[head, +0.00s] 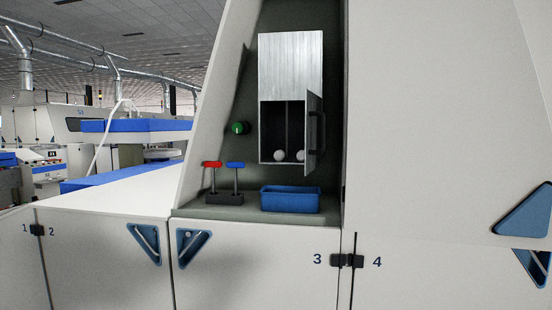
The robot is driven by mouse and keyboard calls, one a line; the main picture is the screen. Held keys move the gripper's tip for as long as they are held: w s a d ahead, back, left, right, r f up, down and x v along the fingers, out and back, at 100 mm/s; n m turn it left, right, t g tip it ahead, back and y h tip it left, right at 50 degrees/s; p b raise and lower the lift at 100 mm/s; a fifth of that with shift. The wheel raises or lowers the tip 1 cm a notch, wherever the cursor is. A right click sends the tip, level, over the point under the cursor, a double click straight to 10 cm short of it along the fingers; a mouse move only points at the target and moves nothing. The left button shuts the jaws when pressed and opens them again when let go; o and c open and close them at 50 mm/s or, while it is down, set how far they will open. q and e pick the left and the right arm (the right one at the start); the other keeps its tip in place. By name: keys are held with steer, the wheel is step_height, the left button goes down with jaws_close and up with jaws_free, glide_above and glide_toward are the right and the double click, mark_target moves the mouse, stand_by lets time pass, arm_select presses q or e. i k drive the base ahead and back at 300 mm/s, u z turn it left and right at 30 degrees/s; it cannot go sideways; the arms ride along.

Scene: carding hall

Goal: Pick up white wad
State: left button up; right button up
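Two white wads lie on the floor of an open metal box in the machine's recess. The left wad (175,158) shows as a light grey-white ball or bundle in the left compartment. The right wad (301,155) is in the right compartment, partly hidden by the door edge. The box (290,62) has a brushed metal upper front, and its small door (315,135) with a dark handle stands open to the right. Neither of my grippers shows in the head view.
Below the box, a blue tray (290,200) sits on the ledge. Left of it stand a red-handled lever (212,165) and a blue-handled lever (235,165). A green knob (239,128) is on the recess wall. White cabinet panels (255,265) fill the front.

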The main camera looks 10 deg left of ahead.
mark_target(278, 155)
steer(key=k, duration=0.1)
steer(key=u, duration=1.5)
steer(key=i, duration=1.05)
steer(key=z, duration=1.75)
